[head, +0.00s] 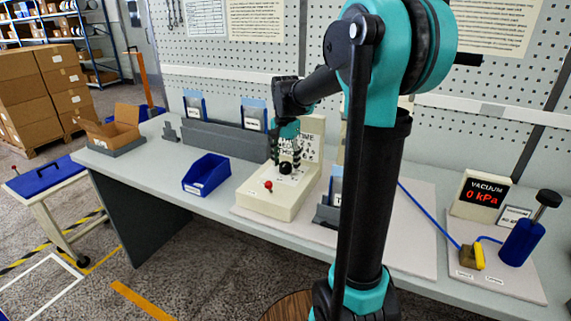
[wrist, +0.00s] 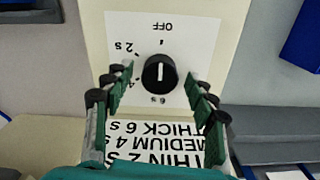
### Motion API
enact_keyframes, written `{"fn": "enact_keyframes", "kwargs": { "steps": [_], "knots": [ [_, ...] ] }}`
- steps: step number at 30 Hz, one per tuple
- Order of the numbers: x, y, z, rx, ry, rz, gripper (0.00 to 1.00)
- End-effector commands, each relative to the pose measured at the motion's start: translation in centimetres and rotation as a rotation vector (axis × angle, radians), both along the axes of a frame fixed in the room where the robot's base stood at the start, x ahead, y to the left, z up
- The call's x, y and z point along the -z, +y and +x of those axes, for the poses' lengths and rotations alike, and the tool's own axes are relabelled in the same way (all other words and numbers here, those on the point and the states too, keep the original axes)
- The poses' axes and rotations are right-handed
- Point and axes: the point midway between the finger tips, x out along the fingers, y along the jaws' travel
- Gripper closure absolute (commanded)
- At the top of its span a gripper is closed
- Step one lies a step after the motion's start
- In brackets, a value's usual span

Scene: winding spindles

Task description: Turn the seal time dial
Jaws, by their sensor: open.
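The seal time dial (wrist: 160,73) is a round black knob with a white line, on a white plate (wrist: 205,40) reading OFF, 2 s and 6 s upside down in the wrist view. The line lies along the OFF–6 s axis, seemingly toward OFF. The 4 mark is partly hidden by a finger. My gripper (wrist: 160,88) is open, its green-padded fingers on either side of the dial with gaps. In the head view my gripper (head: 286,152) is over the cream sealer box (head: 262,205), above the dial (head: 285,169).
A card (wrist: 155,140) lists thin 2 s, medium 4 s, thick 6 s. A red knob (head: 268,186) stands on the box's front. A blue bin (head: 206,175) is to the left; a vacuum gauge (head: 480,195) and blue pump (head: 520,243) are to the right.

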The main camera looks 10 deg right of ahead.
Motion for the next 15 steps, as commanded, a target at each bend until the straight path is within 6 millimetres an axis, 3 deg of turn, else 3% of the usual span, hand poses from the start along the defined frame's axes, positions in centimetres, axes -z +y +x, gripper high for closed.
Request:
{"fn": "enact_keyframes", "kwargs": {
  "steps": [11, 15],
  "knots": [
    [0.54, -0.01, -0.02, 0.0, 0.0, 0.0, 0.44],
    [0.53, 0.0, -0.03, 0.0, 0.0, 0.0, 0.61]
  ]
}}
